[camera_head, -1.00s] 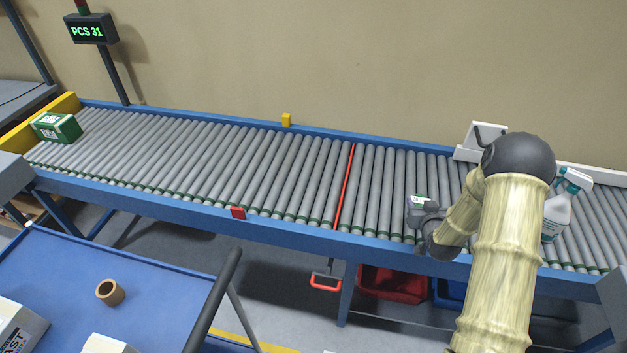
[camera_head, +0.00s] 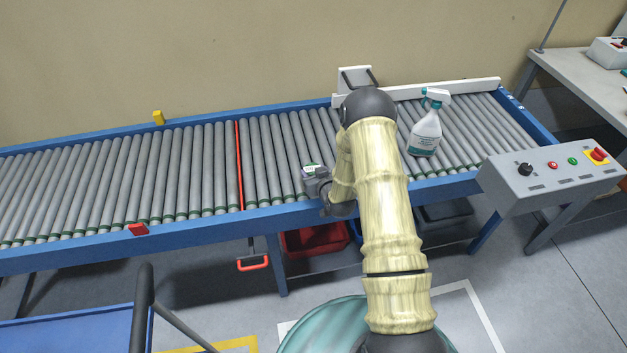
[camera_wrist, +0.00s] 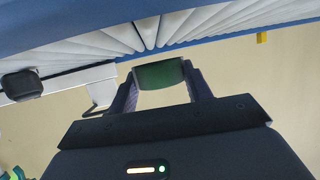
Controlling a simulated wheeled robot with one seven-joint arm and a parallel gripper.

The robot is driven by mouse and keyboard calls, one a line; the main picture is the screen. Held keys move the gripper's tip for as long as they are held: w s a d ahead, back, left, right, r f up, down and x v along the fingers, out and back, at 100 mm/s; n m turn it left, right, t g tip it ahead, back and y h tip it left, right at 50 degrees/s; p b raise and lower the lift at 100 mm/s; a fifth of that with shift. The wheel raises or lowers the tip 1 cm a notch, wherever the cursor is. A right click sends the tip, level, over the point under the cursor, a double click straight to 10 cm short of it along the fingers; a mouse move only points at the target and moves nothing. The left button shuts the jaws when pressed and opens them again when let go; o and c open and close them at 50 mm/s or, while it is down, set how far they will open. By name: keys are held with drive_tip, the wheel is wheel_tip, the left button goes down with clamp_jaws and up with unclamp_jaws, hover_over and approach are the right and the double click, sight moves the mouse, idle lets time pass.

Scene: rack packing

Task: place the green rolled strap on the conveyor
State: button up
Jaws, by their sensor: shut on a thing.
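The green rolled strap (camera_wrist: 160,74) is between the two fingers in the wrist view, and my gripper (camera_wrist: 161,82) is shut on it. In the head view my gripper (camera_head: 313,172) is at the conveyor's near side, right of the red line across the rollers. Only a small green and white patch shows at the fingertips there. The conveyor (camera_head: 205,165) has grey rollers and blue side rails. I cannot tell whether the strap touches the rollers.
A white spray bottle (camera_head: 425,133) stands on the rollers right of my arm. A white guide (camera_head: 465,88) runs along the far rail. A grey control box (camera_head: 550,180) is at the right. The rollers left of the red line (camera_head: 239,165) are clear in view.

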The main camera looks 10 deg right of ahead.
drive_tip(key=shift+f, duration=2)
drive_tip(key=shift+f, duration=0.15)
drive_tip(key=o, duration=1)
